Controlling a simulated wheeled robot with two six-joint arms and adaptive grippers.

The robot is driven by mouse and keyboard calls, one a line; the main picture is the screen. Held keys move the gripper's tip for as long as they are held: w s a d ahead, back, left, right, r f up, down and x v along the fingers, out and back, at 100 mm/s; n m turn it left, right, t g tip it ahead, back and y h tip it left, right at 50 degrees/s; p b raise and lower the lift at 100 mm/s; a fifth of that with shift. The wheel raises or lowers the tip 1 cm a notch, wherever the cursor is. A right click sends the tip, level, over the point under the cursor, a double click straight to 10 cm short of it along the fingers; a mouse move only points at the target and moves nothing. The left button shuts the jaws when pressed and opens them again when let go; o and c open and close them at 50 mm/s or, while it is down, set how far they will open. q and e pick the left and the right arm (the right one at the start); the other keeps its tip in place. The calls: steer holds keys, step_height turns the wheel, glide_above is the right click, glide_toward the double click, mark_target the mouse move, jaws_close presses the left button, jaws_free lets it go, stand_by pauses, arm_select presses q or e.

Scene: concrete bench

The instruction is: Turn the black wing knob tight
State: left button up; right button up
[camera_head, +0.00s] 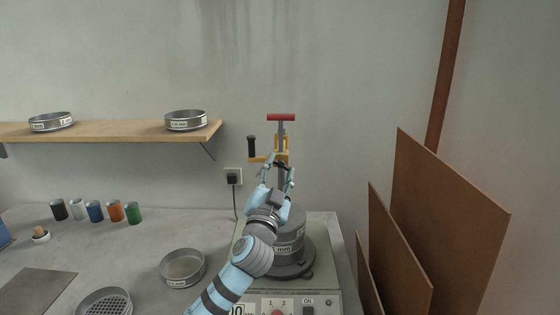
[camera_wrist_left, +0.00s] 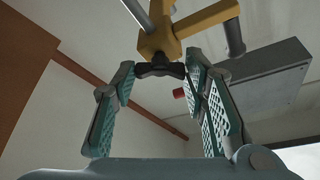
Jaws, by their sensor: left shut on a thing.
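The black wing knob (camera_wrist_left: 162,70) sits on a yellow clamp block (camera_wrist_left: 158,38) in the left wrist view. My left gripper (camera_wrist_left: 159,78) has one finger at each end of the knob, shut on it. In the head view the left gripper (camera_head: 280,168) reaches up to the yellow clamp (camera_head: 270,157), which is on an upright rod above the sieve shaker. The knob is hard to make out there behind the fingers. My right gripper is in neither view.
A red-topped T-handle (camera_head: 281,117) and a black grip (camera_head: 251,146) stick out by the clamp. The sieve stack (camera_head: 291,243) stands on the shaker (camera_head: 330,245) below. Brown boards (camera_head: 440,215) lean at right; a shelf (camera_head: 120,131) is at left.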

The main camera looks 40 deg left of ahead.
arm_select(q)
steer(key=m+h+p, duration=0.1)
steer(key=m+p, duration=0.1)
steer(key=p, duration=0.1)
steer(key=m+h+p, duration=0.1)
steer(key=m+p, duration=0.1)
steer(key=m, duration=0.1)
steer(key=r+m+h+p, duration=0.1)
steer(key=m+p, duration=0.2)
steer(key=shift+s+a+h+p, duration=0.2)
steer(key=shift+h+p, duration=0.1)
steer(key=shift+h, duration=0.1)
steer(key=m+g+p, duration=0.1)
steer(key=m, duration=0.1)
steer(key=shift+f+m+h, duration=0.1)
steer(key=shift+m+h, duration=0.3)
steer(key=shift+m+g, duration=0.6)
steer(key=shift+m, duration=0.8)
steer(key=o, duration=1.2)
steer(key=shift+c, duration=0.2)
steer(key=v, duration=1.2)
